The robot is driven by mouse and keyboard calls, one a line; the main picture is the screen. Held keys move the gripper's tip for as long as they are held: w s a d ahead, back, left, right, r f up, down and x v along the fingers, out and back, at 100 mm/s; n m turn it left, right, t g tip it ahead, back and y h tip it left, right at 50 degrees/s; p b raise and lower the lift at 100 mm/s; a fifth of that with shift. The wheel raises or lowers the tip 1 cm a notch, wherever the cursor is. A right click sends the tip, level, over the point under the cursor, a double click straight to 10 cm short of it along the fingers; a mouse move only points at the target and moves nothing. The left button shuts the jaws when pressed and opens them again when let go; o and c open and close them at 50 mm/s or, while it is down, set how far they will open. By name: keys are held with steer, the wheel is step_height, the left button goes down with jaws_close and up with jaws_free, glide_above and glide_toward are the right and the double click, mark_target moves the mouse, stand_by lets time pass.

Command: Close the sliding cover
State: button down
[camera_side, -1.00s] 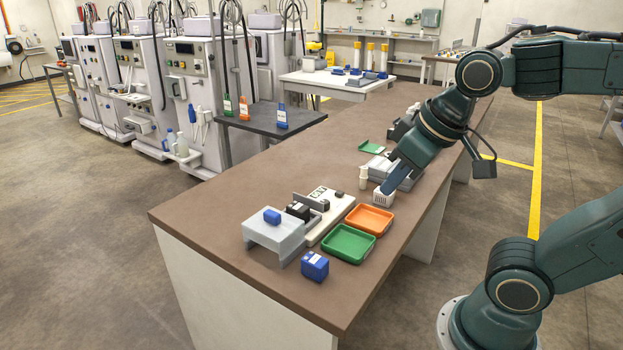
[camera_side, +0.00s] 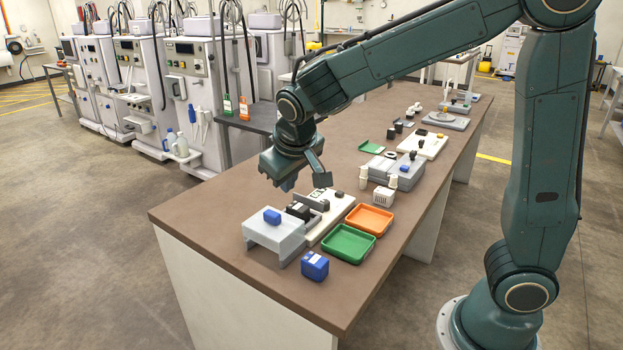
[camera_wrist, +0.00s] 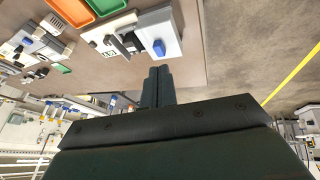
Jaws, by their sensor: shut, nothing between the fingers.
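The sliding cover (camera_side: 262,235) is a light grey slab with a blue knob (camera_side: 272,216) on top. It sits at the near-left end of a cream base plate (camera_side: 338,208). Black parts (camera_side: 299,210) on the plate stand uncovered beside it. In the wrist view, the cover (camera_wrist: 170,22) and its blue knob (camera_wrist: 159,47) lie just beyond the fingertips. My gripper (camera_side: 287,186) is shut and empty, in the air above the table behind the plate, apart from the cover. The fingers (camera_wrist: 157,72) show pressed together in the wrist view.
A green tray (camera_side: 349,256) and an orange tray (camera_side: 370,206) lie right of the plate. A blue box (camera_side: 315,266) stands at the near edge. A small white block (camera_side: 383,196) and other devices stand farther back. The brown table (camera_side: 200,207) is bare at left.

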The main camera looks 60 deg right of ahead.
steer(key=w+a+f+h, duration=0.2)
steer(key=w+a+f, duration=0.2)
steer(key=w+f, duration=0.3)
steer(key=shift+w+a+f, duration=0.2)
steer(key=shift+w+f, duration=0.2)
steer(key=shift+f, duration=0.3)
glide_toward(257, 232)
steer(key=x, duration=0.5)
steer(key=shift+d, duration=1.05)
steer(key=shift+d+r, duration=0.1)
steer(key=shift+d, duration=0.6)
